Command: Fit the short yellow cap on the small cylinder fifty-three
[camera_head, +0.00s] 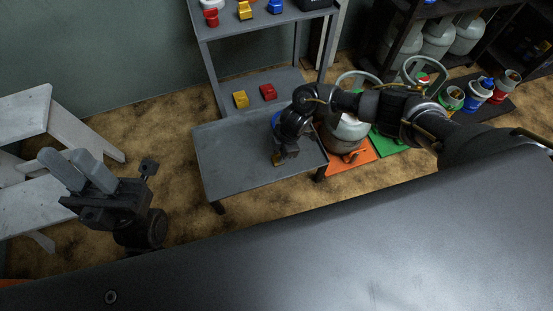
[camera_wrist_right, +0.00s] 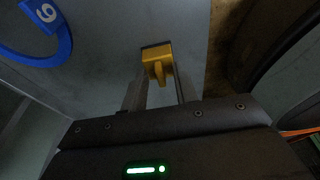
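A small yellow cap (camera_wrist_right: 157,65) is at the fingertips of my right gripper (camera_wrist_right: 158,82) in the right wrist view, over a grey surface. The fingers stand apart, one on each side of it; whether they press on it is unclear. In the head view my right gripper (camera_head: 284,153) points down at the low grey platform (camera_head: 225,165), with a bit of the yellow cap (camera_head: 278,160) under it. My left gripper (camera_head: 75,165) is open and empty by the white stool. Several gas cylinders stand at right; no number fifty-three is readable.
Yellow (camera_head: 240,99) and red (camera_head: 268,91) pieces lie on the shelf behind. A blue curved piece marked 9 or 6 (camera_wrist_right: 66,45) is near the right gripper. A grey cylinder (camera_head: 346,128) stands on an orange mat (camera_head: 352,168). The white stool (camera_head: 25,112) is at left.

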